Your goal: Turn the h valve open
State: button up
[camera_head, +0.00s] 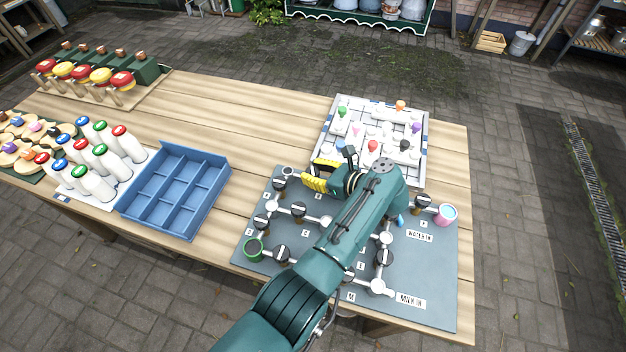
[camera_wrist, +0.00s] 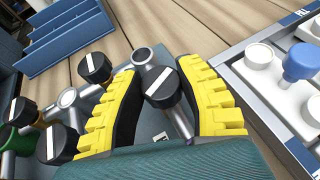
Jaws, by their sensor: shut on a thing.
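A black round valve knob with a white stripe (camera_wrist: 162,87) sits on grey pipework between the two yellow fingers of my gripper (camera_wrist: 160,76) in the wrist view. My gripper is shut on this knob; its letter label is mostly hidden, so I cannot read it as h. The stripe runs diagonally across the knob top. In the head view my gripper (camera_head: 317,174) is low over the upper part of the grey valve board (camera_head: 447,262), and my arm hides the knob and part of the board.
Other black knobs (camera_head: 298,210) stand close by on the board. A white tray of coloured-knob pieces (camera_head: 343,101) lies just behind the gripper. A blue divided box (camera_head: 160,150) and white bottles with coloured caps (camera_head: 110,160) stand to the left. Bare tabletop lies behind the box.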

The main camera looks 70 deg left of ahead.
jog(key=shift+f+n+g+h+b, duration=0.3)
jog(key=shift+n+b, duration=0.1)
jog(key=shift+b, duration=0.45)
jog(key=shift+r, duration=0.15)
jog(key=o, duration=1.2)
jog(key=shift+r, duration=0.15)
jog(key=v, duration=1.1)
jog(key=shift+w+d, duration=0.25)
jog(key=shift+w, duration=0.1)
